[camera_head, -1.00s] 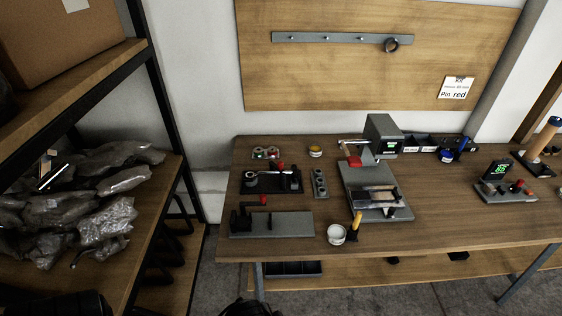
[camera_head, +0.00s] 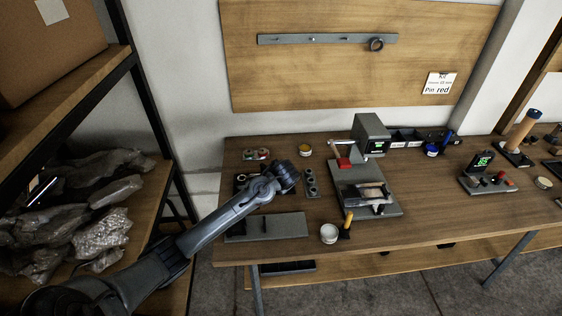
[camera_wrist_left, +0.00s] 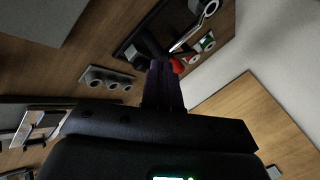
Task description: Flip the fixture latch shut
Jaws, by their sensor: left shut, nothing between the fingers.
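My left gripper (camera_wrist_left: 163,88) points down over the black fixture (camera_wrist_left: 135,38); its fingers are shut with nothing between them. In the wrist view a red knob (camera_wrist_left: 178,66) shows right beside the fingers, and I cannot tell whether they touch. A silver bar (camera_wrist_left: 190,38) lies across the fixture near the knob. In the head view my left arm (camera_head: 240,204) and wrist cover most of the fixture and hide the fingertips. The latch's exact position is hidden.
A grey plate (camera_head: 284,226) lies in front of the fixture, under my arm. A grey block with round holes (camera_head: 311,184) stands just to the right. A white round container (camera_head: 329,233) and a yellow-handled tool (camera_head: 347,224) stand near the front edge. A larger grey station (camera_head: 388,205) is further right.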

